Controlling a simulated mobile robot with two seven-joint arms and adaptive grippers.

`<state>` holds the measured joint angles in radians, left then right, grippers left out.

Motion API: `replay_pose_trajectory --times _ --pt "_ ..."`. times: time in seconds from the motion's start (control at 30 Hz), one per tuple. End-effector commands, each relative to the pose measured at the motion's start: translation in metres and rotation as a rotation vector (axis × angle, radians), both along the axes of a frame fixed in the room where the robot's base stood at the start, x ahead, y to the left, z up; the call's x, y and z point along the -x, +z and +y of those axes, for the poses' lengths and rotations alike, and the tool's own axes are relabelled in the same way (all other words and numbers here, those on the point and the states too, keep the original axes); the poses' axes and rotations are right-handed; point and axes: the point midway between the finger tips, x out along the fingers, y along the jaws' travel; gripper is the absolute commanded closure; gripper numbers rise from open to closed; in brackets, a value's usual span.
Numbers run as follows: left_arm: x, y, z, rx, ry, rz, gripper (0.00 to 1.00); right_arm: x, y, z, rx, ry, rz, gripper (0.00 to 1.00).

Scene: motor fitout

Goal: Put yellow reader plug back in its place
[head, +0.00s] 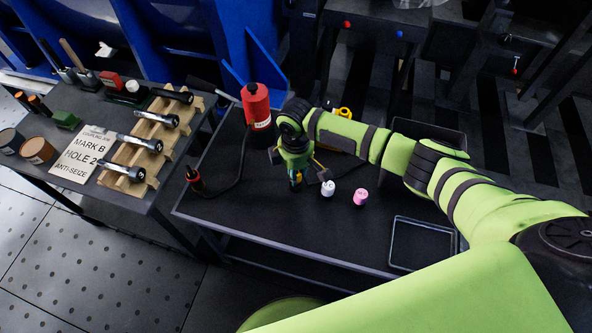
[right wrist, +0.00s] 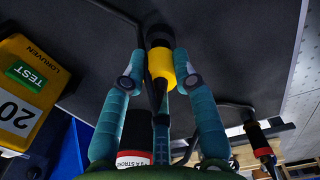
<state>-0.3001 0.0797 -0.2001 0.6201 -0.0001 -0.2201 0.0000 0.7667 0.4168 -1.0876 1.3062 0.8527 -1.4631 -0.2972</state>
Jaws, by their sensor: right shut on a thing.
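The yellow reader plug (right wrist: 162,68), a yellow collar with a black end and a black cable, is between the fingertips of my right gripper (right wrist: 159,76) in the right wrist view. The gripper is shut on it. In the head view my right gripper (head: 298,182) points down over the dark table, and the plug is mostly hidden there. The yellow reader (right wrist: 22,108) with a green TEST label lies left in the wrist view. It is partly hidden behind my arm in the head view (head: 346,113). My left gripper is not in view.
A red bottle (head: 256,107) stands behind the gripper. A red-and-black plug (head: 195,179) on a cable is at left. White (head: 328,189) and pink (head: 360,197) small pieces sit to the right, beyond them a shallow tray (head: 392,250). The table's front middle is clear.

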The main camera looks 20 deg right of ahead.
Motion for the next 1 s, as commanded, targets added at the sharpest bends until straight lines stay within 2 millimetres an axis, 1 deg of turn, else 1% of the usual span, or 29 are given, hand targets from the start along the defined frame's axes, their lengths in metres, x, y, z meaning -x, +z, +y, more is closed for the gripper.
replay_pose_trajectory --times 0.9,0.93,0.97,1.0 --pt "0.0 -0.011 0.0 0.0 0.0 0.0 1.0 0.0 -0.024 0.0 -0.001 0.0 0.001 1.0" --pt "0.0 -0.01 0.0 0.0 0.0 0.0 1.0 0.0 -0.023 0.0 -0.001 0.0 0.0 0.59" --pt "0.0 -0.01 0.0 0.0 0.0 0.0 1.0 0.0 -0.023 0.0 -0.001 0.0 0.0 0.47" --pt "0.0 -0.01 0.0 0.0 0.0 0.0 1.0 0.0 -0.023 0.0 -0.001 0.0 0.0 0.44"
